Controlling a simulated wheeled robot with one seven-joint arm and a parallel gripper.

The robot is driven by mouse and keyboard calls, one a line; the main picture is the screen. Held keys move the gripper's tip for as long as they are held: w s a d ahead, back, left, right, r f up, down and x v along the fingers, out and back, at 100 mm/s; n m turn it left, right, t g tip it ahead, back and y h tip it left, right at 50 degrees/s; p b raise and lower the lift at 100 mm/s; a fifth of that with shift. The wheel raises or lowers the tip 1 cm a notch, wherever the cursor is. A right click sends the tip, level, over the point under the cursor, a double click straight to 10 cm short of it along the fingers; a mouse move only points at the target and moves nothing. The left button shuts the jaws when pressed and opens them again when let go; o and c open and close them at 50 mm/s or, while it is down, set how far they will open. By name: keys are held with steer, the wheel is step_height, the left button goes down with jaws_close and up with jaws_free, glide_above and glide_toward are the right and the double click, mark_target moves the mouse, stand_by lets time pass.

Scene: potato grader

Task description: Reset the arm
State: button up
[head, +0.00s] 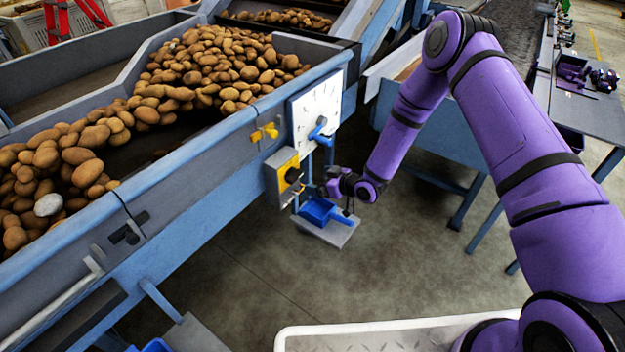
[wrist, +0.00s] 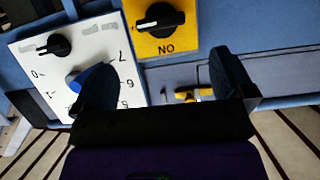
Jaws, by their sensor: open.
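My purple arm reaches down to the grader's side in the head view, with my gripper (head: 328,184) close to the yellow switch box (head: 286,176). In the wrist view my gripper (wrist: 163,82) is open, its two dark fingers spread with nothing between them. Beyond them is the yellow switch panel (wrist: 165,40) with a black knob (wrist: 160,19) and upside-down ON lettering. The white dial plate (wrist: 35,75) is left of it, with a black knob (wrist: 56,45) and a blue pointer partly behind the left finger. Contact with the panel cannot be told.
A blue scoop (head: 318,211) lies on a small grey shelf (head: 336,232) just below my gripper. The potato-filled conveyor (head: 190,150) edge runs along the left. A white crate (head: 400,328) stands at the bottom. Open floor (head: 400,250) lies between the grader and my arm.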

steer(key=shift+s+d+r, duration=0.1)
steer(key=shift+s+d, duration=0.05)
stand_by(0.4)
steer(key=w+d+r+h, duration=0.3)
steer(key=d+r, duration=0.1)
steer(key=r, duration=0.7)
steer(key=s+d+r+m+h, duration=0.25)
steer(key=d+r, duration=0.35)
steer(key=r, duration=0.6)
steer(key=s+d+r+m+h, duration=0.1)
steer(key=s+d+r+h, duration=0.4)
steer(key=r, duration=0.7)
steer(key=s+d+r+m+g, duration=0.1)
steer(key=s+d+r+m, duration=0.1)
steer(key=s+d+r, duration=0.35)
steer(key=s+d+r+m, duration=0.2)
steer(key=s+r, duration=0.5)
steer(key=s, duration=0.2)
steer(key=s+d+r+m+g, duration=0.1)
steer(key=s+r+m+g, duration=0.1)
steer(key=s, duration=1.8)
steer(key=shift+d+m, duration=0.35)
steer(key=shift+d, duration=0.05)
